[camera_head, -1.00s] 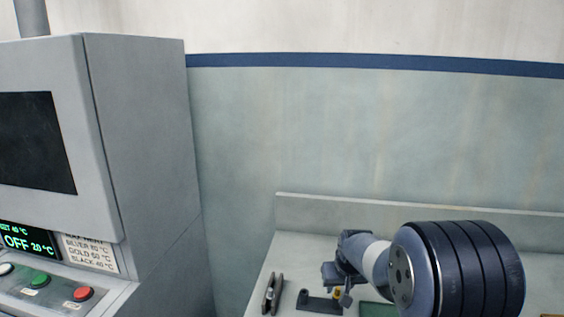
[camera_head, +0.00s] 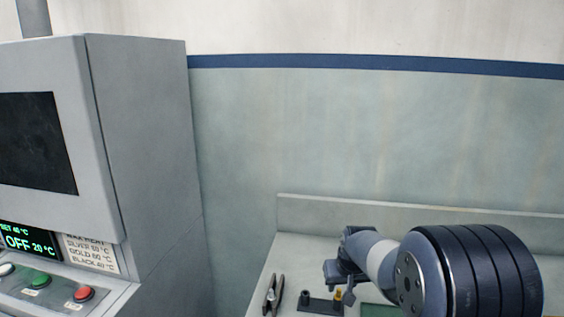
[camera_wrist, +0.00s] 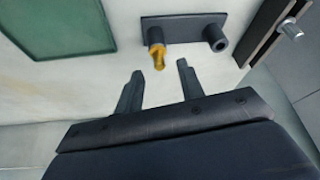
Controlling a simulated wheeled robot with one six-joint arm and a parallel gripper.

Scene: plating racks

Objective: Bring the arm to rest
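My gripper (camera_wrist: 158,82) is open and empty in the wrist view, its two dark fingers apart above the pale worktop. Just beyond the fingertips is a small gold piece (camera_wrist: 158,56) on one post of a dark two-post stand (camera_wrist: 185,26); a gap shows between it and the fingers. In the head view my arm reaches over the worktop from the lower right, and my gripper (camera_head: 342,278) shows small and partly turned away. The stand (camera_head: 318,304) and the gold piece (camera_head: 338,295) lie just below it.
A green mat (camera_wrist: 62,22) lies beside the stand. A dark plier-like tool (camera_head: 273,295) lies at the worktop's left. A grey control cabinet (camera_head: 150,150) with a screen and coloured buttons stands at left. A low backsplash (camera_head: 310,212) edges the worktop (camera_head: 290,262).

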